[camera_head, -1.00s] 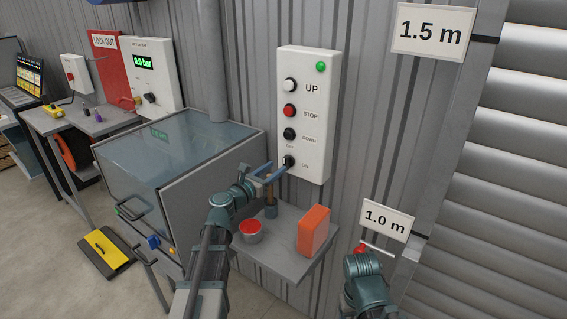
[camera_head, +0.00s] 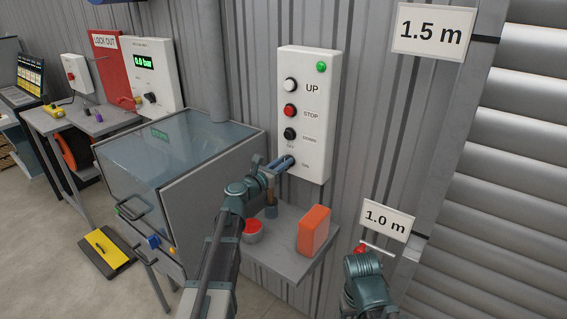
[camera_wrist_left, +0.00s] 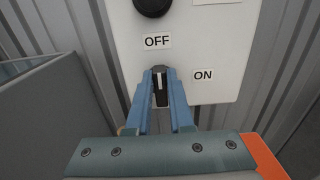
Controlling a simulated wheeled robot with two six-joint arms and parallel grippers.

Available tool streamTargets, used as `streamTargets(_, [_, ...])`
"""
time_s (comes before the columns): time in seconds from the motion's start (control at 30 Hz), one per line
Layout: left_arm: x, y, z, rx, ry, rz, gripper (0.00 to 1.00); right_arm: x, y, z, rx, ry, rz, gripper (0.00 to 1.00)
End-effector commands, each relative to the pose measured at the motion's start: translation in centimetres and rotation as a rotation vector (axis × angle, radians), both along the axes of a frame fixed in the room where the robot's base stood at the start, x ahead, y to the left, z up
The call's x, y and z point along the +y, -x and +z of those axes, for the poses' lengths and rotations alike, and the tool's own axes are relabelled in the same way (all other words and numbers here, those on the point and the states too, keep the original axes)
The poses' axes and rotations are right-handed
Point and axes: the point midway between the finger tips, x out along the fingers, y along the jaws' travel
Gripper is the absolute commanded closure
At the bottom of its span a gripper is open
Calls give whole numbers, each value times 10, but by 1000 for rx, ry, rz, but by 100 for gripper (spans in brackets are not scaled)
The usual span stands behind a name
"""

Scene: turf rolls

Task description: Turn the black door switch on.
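The black door switch (camera_wrist_left: 160,85) is a small black rotary knob with a white line, low on a white control box (camera_head: 318,130). In the left wrist view its white line points up toward the OFF label (camera_wrist_left: 157,41); the ON label (camera_wrist_left: 203,75) is to its right. My left gripper (camera_wrist_left: 160,76) has its blue fingers on both sides of the knob, closed against it as far as I can see. In the head view the left gripper (camera_head: 283,164) covers the knob.
Above the switch are a white UP button (camera_head: 290,85), a red STOP button (camera_head: 290,111) and a black DOWN button (camera_head: 290,134). A shelf (camera_head: 285,262) below bears a red-topped can (camera_head: 252,232) and an orange box (camera_head: 314,229). A grey cabinet (camera_head: 205,190) stands left.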

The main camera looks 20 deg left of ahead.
Motion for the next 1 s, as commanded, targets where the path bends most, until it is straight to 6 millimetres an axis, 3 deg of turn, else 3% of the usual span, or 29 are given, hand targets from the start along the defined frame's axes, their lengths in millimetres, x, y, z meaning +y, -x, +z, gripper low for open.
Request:
streamTargets(0.57, [-1, 1, 0, -20, -55, 0, 100, 0, 0, 0, 0, 0, 0, 30])
streamTargets(1.0, [-5, 2, -2, -143, -395, 0, 100, 0, 0, -2, 0, 0, 0, 30])
